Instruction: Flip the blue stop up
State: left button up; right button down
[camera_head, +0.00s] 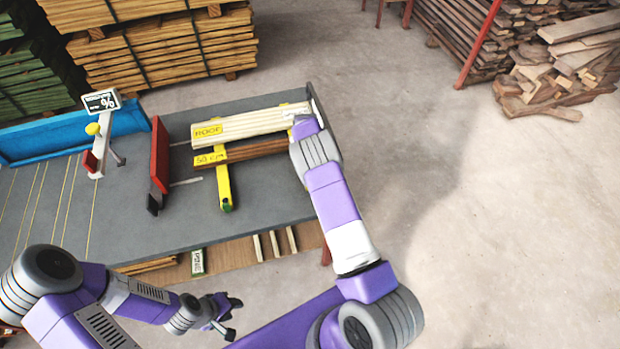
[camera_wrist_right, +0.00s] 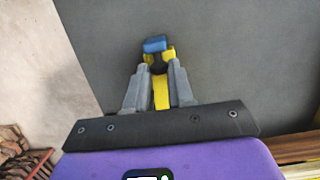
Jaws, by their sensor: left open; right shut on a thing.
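The blue stop (camera_wrist_right: 155,45) shows in the right wrist view as a small blue block at the top of a yellow and dark mount (camera_wrist_right: 161,92). My right gripper (camera_wrist_right: 159,62) has its two grey fingers closed in around this piece, and is shut on it. In the head view my right gripper (camera_head: 299,115) is at the far right end of the grey table (camera_head: 265,205), by the pale boards, and the stop is hidden there. Whether the stop is up or down is not clear. My left gripper (camera_head: 231,317) is open and empty in front of the table.
Pale boards with a ROOF label (camera_head: 250,123) and a brown board (camera_head: 258,149) lie on the table. Open floor lies right.

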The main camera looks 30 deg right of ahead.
dwell(0.4)
jog(key=c, duration=1)
grip_release()
jog(key=v, duration=0.7)
jog(key=shift+r, duration=0.25)
